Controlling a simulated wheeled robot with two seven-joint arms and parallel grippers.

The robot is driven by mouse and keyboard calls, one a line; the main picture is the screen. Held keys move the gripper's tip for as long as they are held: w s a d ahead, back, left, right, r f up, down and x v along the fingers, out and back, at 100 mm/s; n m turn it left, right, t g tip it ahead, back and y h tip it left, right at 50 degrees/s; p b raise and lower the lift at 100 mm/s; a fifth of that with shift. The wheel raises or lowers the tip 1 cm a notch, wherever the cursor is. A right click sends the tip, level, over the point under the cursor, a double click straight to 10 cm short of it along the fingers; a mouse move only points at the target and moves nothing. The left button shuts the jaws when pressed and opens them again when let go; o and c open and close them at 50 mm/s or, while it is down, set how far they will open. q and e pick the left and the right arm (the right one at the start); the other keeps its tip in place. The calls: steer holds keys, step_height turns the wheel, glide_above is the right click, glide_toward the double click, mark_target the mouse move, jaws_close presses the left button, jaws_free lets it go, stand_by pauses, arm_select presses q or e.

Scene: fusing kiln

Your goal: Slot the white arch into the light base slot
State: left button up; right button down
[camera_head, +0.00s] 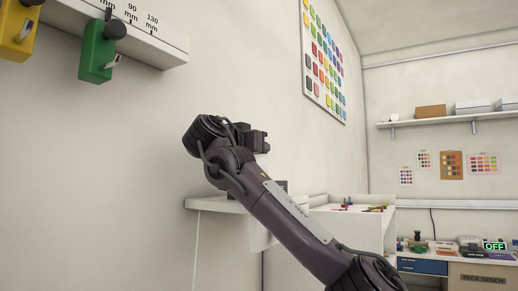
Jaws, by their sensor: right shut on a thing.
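My right arm reaches in from the lower right, and its gripper (258,141) is in front of the pale wall, above a white ledge. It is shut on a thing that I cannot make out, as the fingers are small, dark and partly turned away. I cannot pick out the white arch or the light base slot in this view. My left gripper is out of view.
A white ledge (203,205) and a white cabinet (345,227) with small coloured pieces on top stand behind my arm. A rail with a green slider (96,52) and a yellow slider (17,32) is at upper left. A cluttered pack bench (482,280) is at lower right.

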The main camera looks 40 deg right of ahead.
steer(key=shift+f+b, duration=1.05)
steer(key=shift+b, duration=0.6)
stand_by(2.4)
steer(key=shift+w+f+b, duration=0.15)
steer(key=shift+f+b, duration=0.15)
steer(key=shift+b, duration=0.3)
stand_by(1.8)
stand_by(0.4)
steer(key=c, duration=1.4)
jaws_free()
steer(key=shift+c, duration=0.2)
steer(key=shift+a+f+b, duration=0.2)
steer(key=shift+a+b, duration=0.25)
steer(key=shift+a, duration=0.15)
steer(key=b+v, duration=0.1)
steer(key=v, duration=0.5)
steer(key=shift+s+a+r+b, duration=0.2)
steer(key=shift+s+r+b, duration=0.2)
steer(key=shift+r, duration=0.1)
